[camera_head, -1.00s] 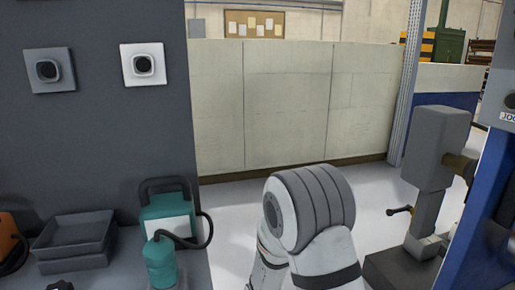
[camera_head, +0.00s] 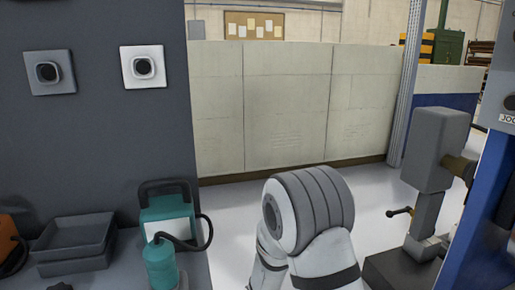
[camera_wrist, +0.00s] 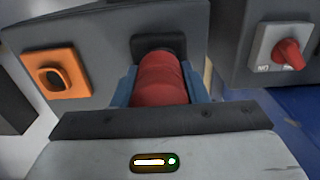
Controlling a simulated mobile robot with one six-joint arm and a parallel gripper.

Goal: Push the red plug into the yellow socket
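The red plug (camera_wrist: 162,80) is in the middle of the wrist view, pointing away from me. The fingers of my gripper (camera_wrist: 160,88) lie close against both its sides and appear shut on it. Its far end meets a black square piece (camera_wrist: 150,46) on a grey panel; whether it sits inside that piece or only in front of it I cannot tell. An orange socket plate (camera_wrist: 57,75) with a dark opening is left of the plug. I see no clearly yellow socket. In the head view my gripper is out of sight.
A white box with a red knob (camera_wrist: 289,54) is at the right of the wrist view. The head view shows a grey socket (camera_head: 49,71), a white socket (camera_head: 143,66), grey trays (camera_head: 73,240), a teal device (camera_head: 167,215) and a grey machine (camera_head: 435,150).

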